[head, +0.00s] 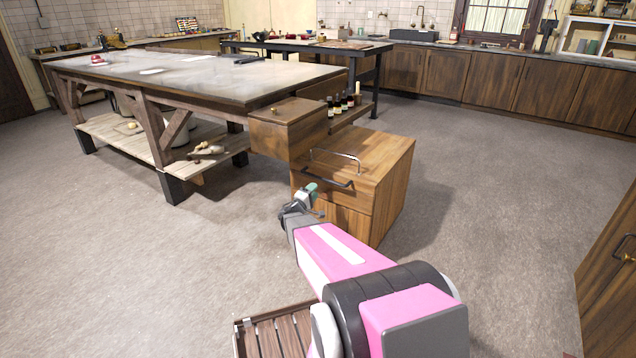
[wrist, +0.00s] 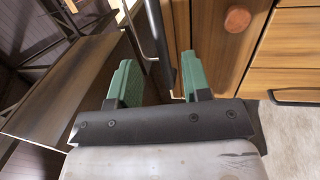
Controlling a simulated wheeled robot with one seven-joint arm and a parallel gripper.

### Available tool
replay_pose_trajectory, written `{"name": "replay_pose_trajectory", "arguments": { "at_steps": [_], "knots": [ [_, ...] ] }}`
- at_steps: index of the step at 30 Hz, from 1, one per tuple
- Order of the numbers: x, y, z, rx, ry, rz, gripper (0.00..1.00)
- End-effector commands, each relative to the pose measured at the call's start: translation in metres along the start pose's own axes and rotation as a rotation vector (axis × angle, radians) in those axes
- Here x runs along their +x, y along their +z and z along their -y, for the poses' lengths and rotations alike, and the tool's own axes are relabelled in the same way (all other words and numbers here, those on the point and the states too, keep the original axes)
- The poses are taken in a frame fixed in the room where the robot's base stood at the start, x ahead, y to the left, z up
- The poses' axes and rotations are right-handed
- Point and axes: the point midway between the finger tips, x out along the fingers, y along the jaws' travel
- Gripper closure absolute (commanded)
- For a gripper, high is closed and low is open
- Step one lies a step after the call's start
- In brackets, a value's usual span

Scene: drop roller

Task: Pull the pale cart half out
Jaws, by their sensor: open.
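The pale cart, a light-brown wooden cabinet (head: 385,160), stands beside the end of the long workbench in the head view. It has a silver bar handle (head: 335,157) on top and a dark bar handle (head: 327,178) on its front. My gripper (head: 311,192) is at the cart's front, close to the dark handle. In the wrist view my gripper (wrist: 160,82) has its green-padded fingers apart, with nothing held between them. A dark upright bar (wrist: 158,35) shows just beyond the fingertips. I cannot tell whether the fingers straddle it or touch it.
A wooden box with a knob (head: 287,128) juts from the workbench (head: 200,75), directly beside the cart. Bottles (head: 345,102) stand on a shelf behind. A slatted wooden piece (head: 268,338) lies low in front. Grey floor (head: 150,265) is open to the left and right.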

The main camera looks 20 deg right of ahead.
Motion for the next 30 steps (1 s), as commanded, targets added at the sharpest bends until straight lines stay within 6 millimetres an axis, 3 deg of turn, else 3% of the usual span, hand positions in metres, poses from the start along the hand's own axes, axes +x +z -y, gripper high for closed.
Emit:
{"name": "replay_pose_trajectory", "arguments": {
  "at_steps": [8, 21, 30],
  "knots": [
    [0.020, -0.006, 0.000, -0.007, 0.021, -0.019, 0.56],
    [0.093, -0.007, -0.001, -0.007, 0.019, -0.018, 0.56],
    [0.109, -0.007, -0.002, -0.008, 0.018, -0.019, 0.56]
  ]
}}
